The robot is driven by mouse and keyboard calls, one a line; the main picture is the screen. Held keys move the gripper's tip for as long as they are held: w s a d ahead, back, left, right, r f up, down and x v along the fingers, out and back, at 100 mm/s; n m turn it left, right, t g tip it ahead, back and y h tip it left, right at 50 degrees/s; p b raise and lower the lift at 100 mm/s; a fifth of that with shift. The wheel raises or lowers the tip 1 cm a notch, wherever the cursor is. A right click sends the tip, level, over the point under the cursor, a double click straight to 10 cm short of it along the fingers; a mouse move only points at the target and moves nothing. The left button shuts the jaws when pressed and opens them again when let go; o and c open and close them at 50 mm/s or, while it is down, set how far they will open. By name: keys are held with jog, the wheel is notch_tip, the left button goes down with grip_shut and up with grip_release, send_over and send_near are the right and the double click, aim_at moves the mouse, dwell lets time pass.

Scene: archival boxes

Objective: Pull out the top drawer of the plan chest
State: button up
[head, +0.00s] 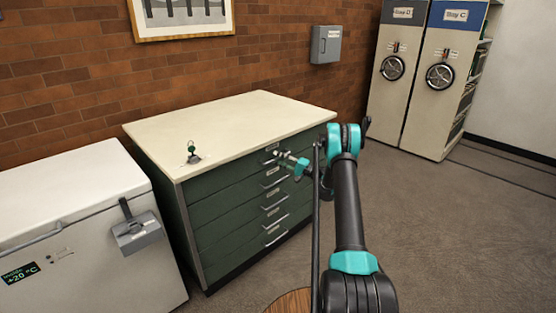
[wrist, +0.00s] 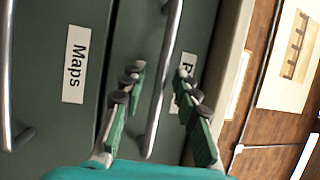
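The plan chest (head: 215,118) is dark green with a cream top, and its drawers look shut in the head view. In the wrist view the scene is turned sideways. The top drawer's metal handle (wrist: 167,70) runs between the two green fingers of my gripper (wrist: 160,88). The fingers are apart, one on each side of the bar, with a visible gap to it. The top drawer's label (wrist: 176,98) is mostly hidden by a finger. The drawer below has a "Maps" label (wrist: 75,62). In the head view my gripper (head: 286,160) is at the chest's front, near the top.
A white chest freezer (head: 75,190) stands left of the plan chest. Mobile shelving (head: 425,80) is at the back right. Floor (head: 450,220) in front and to the right is open.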

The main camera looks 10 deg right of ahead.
jog(key=shift+a, duration=0.15)
jog(key=shift+c, duration=0.4)
grip_shut()
